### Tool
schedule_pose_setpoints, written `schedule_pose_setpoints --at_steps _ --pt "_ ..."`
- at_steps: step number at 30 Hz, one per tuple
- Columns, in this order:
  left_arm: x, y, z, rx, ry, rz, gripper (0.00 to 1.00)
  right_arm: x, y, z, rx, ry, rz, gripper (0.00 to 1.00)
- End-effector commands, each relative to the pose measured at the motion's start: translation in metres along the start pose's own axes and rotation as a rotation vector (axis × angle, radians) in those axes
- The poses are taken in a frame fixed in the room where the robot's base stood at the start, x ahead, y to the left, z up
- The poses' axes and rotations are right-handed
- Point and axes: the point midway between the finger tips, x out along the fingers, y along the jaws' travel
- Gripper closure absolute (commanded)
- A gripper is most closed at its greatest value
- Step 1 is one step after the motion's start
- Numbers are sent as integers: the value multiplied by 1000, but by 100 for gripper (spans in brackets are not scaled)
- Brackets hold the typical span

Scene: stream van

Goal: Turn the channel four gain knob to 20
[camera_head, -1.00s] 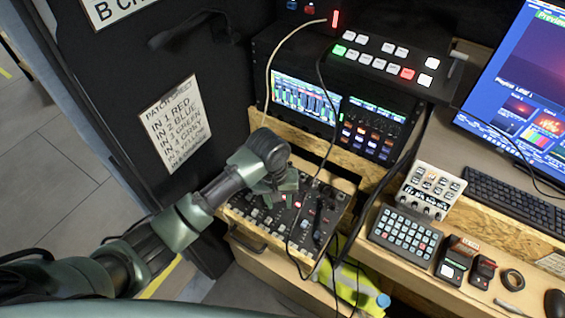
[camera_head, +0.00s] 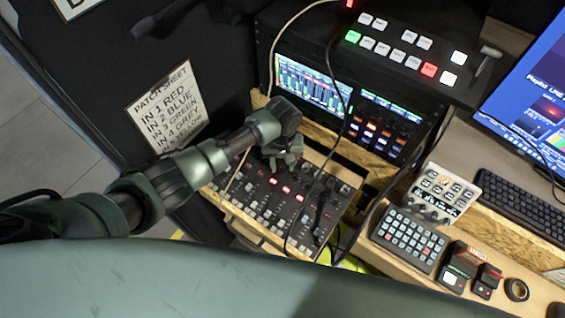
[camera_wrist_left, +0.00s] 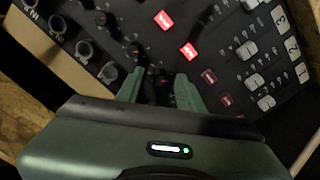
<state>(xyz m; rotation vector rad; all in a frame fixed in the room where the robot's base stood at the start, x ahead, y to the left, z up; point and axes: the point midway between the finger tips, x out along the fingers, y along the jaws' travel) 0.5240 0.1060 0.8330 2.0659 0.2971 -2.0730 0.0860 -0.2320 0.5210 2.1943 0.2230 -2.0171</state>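The mixer (camera_head: 318,207) is a dark panel in a wooden frame, with knobs, faders and lit red buttons. My left gripper (camera_head: 283,163) is over its far part in the head view. In the left wrist view, my left gripper's two fingers (camera_wrist_left: 160,92) are apart, pointing at the panel, with a small dark knob (camera_wrist_left: 163,76) at the gap between their tips. I cannot tell whether they touch it. Further knobs (camera_wrist_left: 133,50) run up and left from there. Which one is the channel four gain knob, and its setting, I cannot read. My right gripper is out of view.
A rack unit with a lit screen (camera_head: 312,85) stands behind the mixer, with a switcher (camera_head: 410,50) above. Cables hang across the mixer. A small keypad (camera_head: 409,239) and a white device (camera_head: 442,194) sit to the right. A patch sheet (camera_head: 168,105) hangs at left.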

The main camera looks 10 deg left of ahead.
Motion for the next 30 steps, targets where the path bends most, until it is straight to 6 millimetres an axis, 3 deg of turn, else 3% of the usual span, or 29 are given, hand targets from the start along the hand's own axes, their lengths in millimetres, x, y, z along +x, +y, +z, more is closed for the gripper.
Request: schedule_pose_setpoints --at_steps 3,8,12,17,30 --pt "2 0 0 1 0 0 63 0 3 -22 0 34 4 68" --pt "2 0 0 1 0 0 66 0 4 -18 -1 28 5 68" --pt "2 0 0 1 0 0 100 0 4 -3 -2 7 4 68" --pt "2 0 0 1 0 0 100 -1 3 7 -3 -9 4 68" --pt "0 0 -1 152 1 -1 100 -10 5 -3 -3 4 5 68"
